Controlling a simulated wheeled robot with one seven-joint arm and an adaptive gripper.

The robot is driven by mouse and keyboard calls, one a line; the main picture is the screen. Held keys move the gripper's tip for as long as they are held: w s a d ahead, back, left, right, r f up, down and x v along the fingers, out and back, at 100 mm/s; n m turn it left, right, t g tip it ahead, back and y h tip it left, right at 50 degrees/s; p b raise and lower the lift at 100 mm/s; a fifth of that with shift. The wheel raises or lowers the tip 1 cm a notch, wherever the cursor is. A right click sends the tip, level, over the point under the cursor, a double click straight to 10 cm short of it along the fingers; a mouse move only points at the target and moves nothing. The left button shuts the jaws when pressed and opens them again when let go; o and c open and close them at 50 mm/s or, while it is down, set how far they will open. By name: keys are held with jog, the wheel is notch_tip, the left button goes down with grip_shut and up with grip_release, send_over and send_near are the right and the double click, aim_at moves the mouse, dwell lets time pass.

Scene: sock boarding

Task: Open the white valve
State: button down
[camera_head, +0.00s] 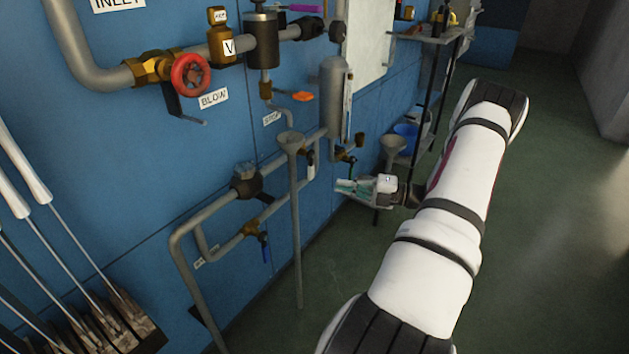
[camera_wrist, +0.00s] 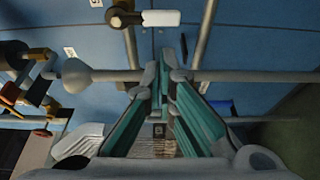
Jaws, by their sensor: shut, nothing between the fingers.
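The white valve's lever (camera_head: 311,165) hangs down from a pipe on the blue wall panel, just right of the tall funnel pipe. In the wrist view a white lever (camera_wrist: 160,18) lies sideways at the top, joined to a dark and brass valve body. My gripper (camera_head: 342,186) is in front of the panel, to the right of and slightly below the white lever. In the wrist view my gripper's teal-padded fingers (camera_wrist: 157,72) come together at their tips with nothing between them. The tips are apart from the lever in that view.
A grey funnel (camera_head: 290,142) on a tall pipe stands left of the white lever. A blue lever (camera_head: 266,252) hangs lower left. A red handwheel (camera_head: 190,75) and an orange lever (camera_head: 303,96) are higher up. Open floor (camera_head: 530,230) lies to the right.

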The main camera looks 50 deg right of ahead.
aim_at(311, 179)
jog(key=b+x, duration=0.3)
jog(key=x, duration=0.6)
jog(key=shift+w+a, duration=0.15)
jog(key=shift+w, duration=0.25)
jog(key=shift+d+f+n+p, duration=0.1)
jog(key=shift+d+n+p, duration=0.25)
jog(key=shift+n, duration=0.15)
jog(key=d+r+n+g+h+p, duration=0.2)
jog(key=d+n+h+p, duration=0.4)
jog(key=n, duration=0.6)
jog(key=shift+w+d+r, duration=0.4)
jog(key=shift+d+r, duration=0.15)
jog(key=shift+d, duration=0.55)
jog(key=shift+r, duration=0.1)
